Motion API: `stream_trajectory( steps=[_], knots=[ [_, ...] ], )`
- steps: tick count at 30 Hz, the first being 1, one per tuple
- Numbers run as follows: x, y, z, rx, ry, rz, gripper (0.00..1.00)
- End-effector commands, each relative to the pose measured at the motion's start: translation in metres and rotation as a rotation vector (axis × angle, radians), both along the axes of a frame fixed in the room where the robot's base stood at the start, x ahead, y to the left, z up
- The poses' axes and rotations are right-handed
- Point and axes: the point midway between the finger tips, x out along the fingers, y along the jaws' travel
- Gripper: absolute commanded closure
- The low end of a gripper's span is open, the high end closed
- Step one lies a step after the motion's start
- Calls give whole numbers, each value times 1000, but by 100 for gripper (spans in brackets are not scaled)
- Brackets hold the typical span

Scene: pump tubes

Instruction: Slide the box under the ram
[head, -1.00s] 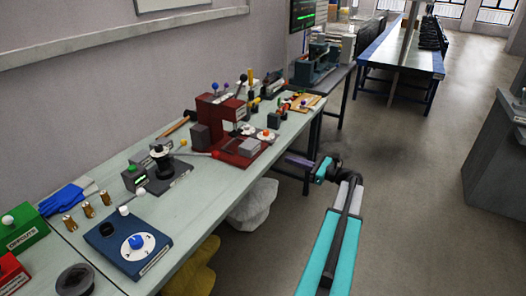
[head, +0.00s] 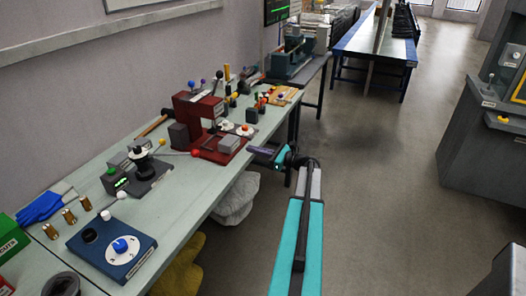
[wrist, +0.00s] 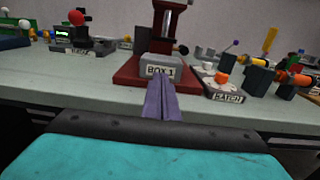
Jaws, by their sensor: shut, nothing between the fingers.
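The grey box (head: 229,145), labelled BOX 1, sits on the front part of the red press's base (head: 213,150). In the wrist view the box (wrist: 158,68) is straight ahead, at the front edge of the red base (wrist: 128,72). My gripper (head: 256,151) is shut and empty, at the bench's front edge, just right of the box. In the wrist view my shut purple fingers (wrist: 158,84) point at the box's lower front; whether they touch it I cannot tell.
A plate labelled BATCH (wrist: 226,90) with an orange knob lies right of the press. Left of it is a lever with a red ball (head: 195,153). A blue dial box (head: 112,248) stands nearer on the bench. The floor (head: 390,200) to the right is clear.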

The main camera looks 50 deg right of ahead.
Motion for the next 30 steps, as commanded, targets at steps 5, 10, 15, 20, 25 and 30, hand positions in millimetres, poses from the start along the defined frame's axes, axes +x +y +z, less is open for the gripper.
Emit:
stream_trajectory(
  steps=[5,10,15,20,25,30],
  knots=[
    [26,6,2,1,1,1,100],
    [43,10,1,2,0,1,100],
    [51,12,0,1,0,-1,100],
    [52,13,0,1,0,-2,100],
    [51,12,0,1,0,-2,100],
    [51,10,-1,1,0,-6,100]
  ],
)
